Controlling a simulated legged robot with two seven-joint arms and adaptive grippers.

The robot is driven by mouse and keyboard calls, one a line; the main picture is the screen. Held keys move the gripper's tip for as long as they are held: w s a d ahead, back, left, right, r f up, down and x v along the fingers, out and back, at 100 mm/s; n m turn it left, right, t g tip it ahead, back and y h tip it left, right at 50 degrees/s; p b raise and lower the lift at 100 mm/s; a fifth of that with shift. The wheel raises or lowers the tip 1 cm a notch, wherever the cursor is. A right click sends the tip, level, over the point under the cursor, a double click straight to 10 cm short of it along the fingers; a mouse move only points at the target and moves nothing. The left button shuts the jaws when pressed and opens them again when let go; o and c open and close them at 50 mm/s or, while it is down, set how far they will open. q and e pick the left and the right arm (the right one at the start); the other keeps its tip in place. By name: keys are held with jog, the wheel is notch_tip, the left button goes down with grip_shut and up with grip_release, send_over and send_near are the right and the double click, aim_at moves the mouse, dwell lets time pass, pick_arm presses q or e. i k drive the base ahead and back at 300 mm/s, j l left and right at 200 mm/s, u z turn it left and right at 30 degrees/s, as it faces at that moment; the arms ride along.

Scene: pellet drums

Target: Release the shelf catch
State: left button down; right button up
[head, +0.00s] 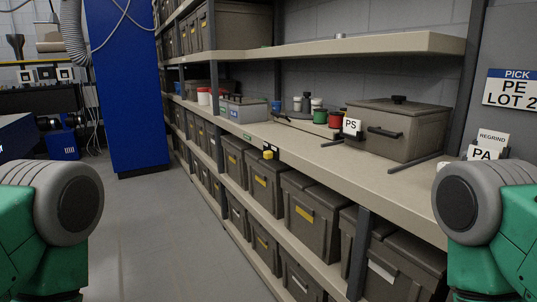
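A small yellow and black fitting (269,154) sits on the front edge of the middle shelf (330,158), near the picture's middle. It looks like the shelf catch, but it is too small to tell its state. My two arms show only as green and grey links at the lower left and lower right. Neither gripper is in view, and nothing of mine is near the fitting.
A lidded grey box (400,140), a PS card (352,127) and a green-topped jar (320,116) stand on the middle shelf. Several grey bins (312,210) fill the shelves below. A blue cabinet (128,90) stands at the left. The floor (150,220) is clear.

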aim_at(267, 154)
jog(key=i+j, duration=0.15)
jog(key=i, duration=0.35)
jog(key=i+j, duration=0.15)
jog(key=i, duration=0.35)
jog(key=z, duration=1.25)
